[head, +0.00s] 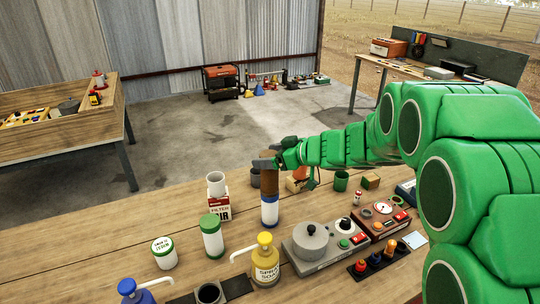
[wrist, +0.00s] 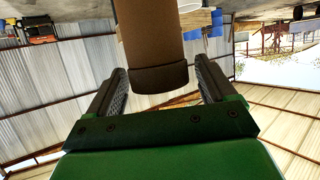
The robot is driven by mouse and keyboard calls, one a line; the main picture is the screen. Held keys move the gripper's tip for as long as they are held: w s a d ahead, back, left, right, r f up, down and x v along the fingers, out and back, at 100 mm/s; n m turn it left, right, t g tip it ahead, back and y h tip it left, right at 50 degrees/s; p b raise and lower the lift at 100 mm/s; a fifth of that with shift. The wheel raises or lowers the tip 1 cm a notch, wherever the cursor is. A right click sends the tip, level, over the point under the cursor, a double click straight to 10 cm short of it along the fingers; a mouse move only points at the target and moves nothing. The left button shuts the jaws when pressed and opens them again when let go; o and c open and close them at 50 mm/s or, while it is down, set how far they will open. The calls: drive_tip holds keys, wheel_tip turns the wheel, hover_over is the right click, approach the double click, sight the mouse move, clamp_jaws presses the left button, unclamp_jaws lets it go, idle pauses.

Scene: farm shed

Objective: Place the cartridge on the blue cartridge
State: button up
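A brown cartridge (head: 270,183) stands upright in the head view, directly above the white cartridge with blue bands (head: 270,211). Its lower end appears to meet the blue top, with no visible gap. My gripper (head: 268,159) is at the brown cartridge's upper end. In the wrist view, the brown cartridge (wrist: 158,45) lies between the two fingertips of my gripper (wrist: 160,68). A narrow gap shows between each finger and the cartridge, so the fingers look open around it. The blue cartridge is not clearly seen in the wrist view.
Left of the stack are a filter box (head: 218,208) with a white cup (head: 216,184), a green-capped white canister (head: 212,238) and a white tub (head: 164,252). The bench's left side is bare.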

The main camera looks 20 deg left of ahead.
drive_tip(key=shift+o, duration=0.3)
drive_tip(key=shift+r, duration=0.2)
drive_tip(key=v, duration=1.2)
